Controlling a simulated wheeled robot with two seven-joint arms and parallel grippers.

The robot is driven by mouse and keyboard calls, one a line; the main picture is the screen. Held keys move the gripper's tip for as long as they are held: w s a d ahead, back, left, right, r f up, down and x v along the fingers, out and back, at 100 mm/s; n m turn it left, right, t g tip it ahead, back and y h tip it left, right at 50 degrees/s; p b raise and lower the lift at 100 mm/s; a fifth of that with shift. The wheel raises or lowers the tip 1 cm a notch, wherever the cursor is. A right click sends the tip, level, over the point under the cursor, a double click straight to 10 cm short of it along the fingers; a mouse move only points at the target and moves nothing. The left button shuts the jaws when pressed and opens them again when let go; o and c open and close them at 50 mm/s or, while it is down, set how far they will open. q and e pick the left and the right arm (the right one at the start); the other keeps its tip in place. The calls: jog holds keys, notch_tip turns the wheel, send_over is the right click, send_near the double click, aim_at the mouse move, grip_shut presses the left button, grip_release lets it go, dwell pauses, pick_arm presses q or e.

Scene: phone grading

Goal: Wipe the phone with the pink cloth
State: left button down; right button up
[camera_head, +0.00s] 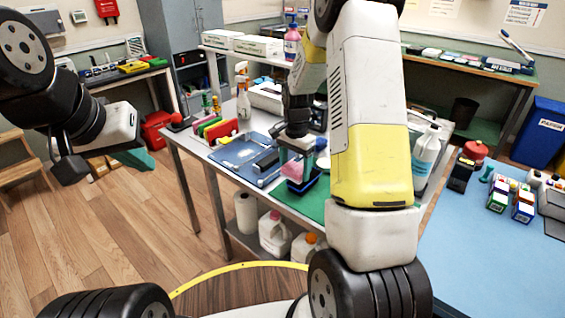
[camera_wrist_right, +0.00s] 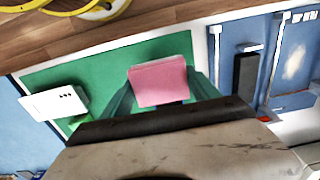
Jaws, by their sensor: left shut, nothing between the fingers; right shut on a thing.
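The pink cloth (camera_head: 291,171) hangs between the teal fingers of my right gripper (camera_head: 297,162), over the green mat (camera_head: 314,207). In the right wrist view the cloth (camera_wrist_right: 160,83) sits between both fingertips, with the green mat (camera_wrist_right: 110,68) behind it. A dark blue and black object (camera_head: 302,184) is just below the cloth; I cannot tell whether it is the phone or whether the cloth touches it. My left gripper (camera_head: 136,158) is shut and empty, away from the table.
A blue tray (camera_head: 232,152) with a dark item (camera_head: 266,159) lies left of the mat. A blue-topped table (camera_head: 480,255) is at right.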

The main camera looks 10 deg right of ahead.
jog(key=shift+r, duration=1.85)
